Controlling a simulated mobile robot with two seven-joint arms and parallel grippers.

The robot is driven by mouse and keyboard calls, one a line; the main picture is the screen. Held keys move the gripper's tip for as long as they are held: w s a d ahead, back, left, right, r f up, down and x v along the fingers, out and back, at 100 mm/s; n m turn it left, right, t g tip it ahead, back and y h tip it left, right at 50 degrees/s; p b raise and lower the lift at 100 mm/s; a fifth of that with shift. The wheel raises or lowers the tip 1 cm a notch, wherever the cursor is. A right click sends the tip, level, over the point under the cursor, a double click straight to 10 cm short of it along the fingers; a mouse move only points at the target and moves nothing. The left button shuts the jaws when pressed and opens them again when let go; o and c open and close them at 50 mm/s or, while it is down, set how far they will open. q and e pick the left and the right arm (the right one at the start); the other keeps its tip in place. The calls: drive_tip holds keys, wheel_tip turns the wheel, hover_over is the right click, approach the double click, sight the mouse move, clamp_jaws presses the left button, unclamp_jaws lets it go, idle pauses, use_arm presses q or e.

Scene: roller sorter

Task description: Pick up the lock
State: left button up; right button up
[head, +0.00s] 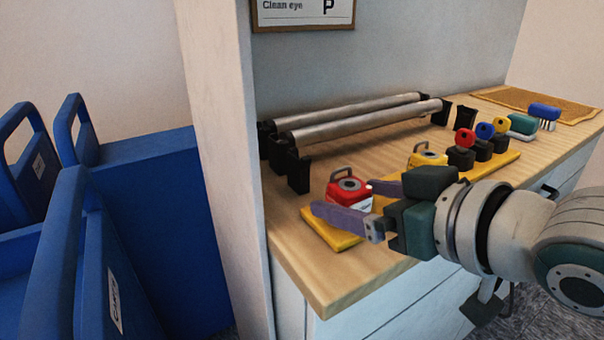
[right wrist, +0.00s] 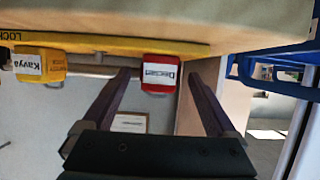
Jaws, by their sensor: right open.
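A red lock (head: 347,194) with a metal shackle stands at the left end of the yellow board. It also shows in the right wrist view (right wrist: 160,76) with a white name label. A yellow lock (head: 427,157) stands farther back on the board; it shows in the right wrist view (right wrist: 40,65) with a label reading "Kavya". My right gripper (head: 345,198) is open, its purple fingers reaching to either side of the red lock. Whether a finger touches the lock I cannot tell. My left gripper is not in view.
The yellow board (head: 325,228) lies on a wooden counter (head: 335,280). Black blocks with red, blue and yellow tops stand farther along it. Metal rollers (head: 355,122) on black supports lie behind. Blue carts (head: 140,200) stand left, beyond a white panel (head: 222,150).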

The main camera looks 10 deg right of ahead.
drive_tip(key=shift+x, duration=1.05)
drive_tip(key=shift+d, duration=0.1)
clamp_jaws()
